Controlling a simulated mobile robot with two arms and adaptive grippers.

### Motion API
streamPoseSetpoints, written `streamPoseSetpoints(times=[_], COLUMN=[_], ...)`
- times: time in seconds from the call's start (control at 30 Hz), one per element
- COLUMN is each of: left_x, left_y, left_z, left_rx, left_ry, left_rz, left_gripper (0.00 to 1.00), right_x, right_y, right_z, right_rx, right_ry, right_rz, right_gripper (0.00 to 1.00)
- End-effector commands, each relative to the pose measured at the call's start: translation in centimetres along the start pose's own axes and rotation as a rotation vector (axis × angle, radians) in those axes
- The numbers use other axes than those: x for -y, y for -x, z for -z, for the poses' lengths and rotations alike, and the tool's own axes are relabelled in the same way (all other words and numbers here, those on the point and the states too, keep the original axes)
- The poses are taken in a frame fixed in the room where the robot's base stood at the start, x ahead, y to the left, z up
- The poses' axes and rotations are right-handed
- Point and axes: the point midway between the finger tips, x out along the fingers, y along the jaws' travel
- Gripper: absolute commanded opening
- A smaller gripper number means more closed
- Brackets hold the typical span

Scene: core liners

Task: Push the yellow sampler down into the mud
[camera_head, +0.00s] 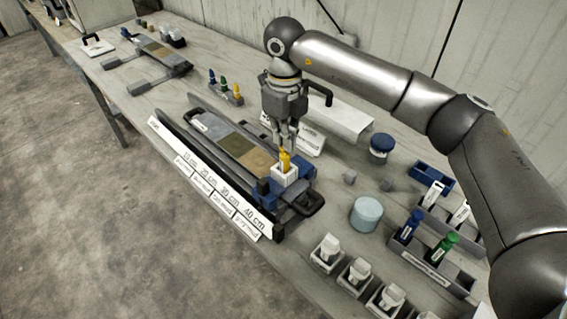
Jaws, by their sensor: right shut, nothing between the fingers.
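The yellow sampler (285,161) stands upright in a white square block at the near right end of the core tray. My right gripper (288,146) points down right above it, shut and empty, with its fingertips at or close to the sampler's top; I cannot tell if they touch. The mud core (232,143) lies in the tray as grey, olive and brown sections. The sampler's lower part is hidden in the white block, so its depth does not show. My left gripper is not in view.
A ruler board (207,178) marked in cm runs along the tray's front. A pale blue round jar (366,214), small white-topped holders and a rack (431,257) with blue and green samplers stand to the right. A small stand (226,94) holds coloured samplers behind.

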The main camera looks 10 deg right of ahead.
Motion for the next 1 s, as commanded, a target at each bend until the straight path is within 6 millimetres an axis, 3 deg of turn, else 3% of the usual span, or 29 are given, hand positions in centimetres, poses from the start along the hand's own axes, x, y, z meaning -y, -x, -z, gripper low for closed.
streamPoseSetpoints(times=[0.37,1.0], left_x=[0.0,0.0], left_y=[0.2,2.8], left_z=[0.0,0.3], left_rx=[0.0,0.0], left_ry=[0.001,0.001], left_rz=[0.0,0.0], left_gripper=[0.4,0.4], right_x=[0.0,0.0], right_y=[0.4,5.4], right_z=[0.0,0.0], right_rx=[0.001,0.001], right_ry=[0.0,0.0], right_rz=[0.0,0.0], right_gripper=[0.0,0.0])
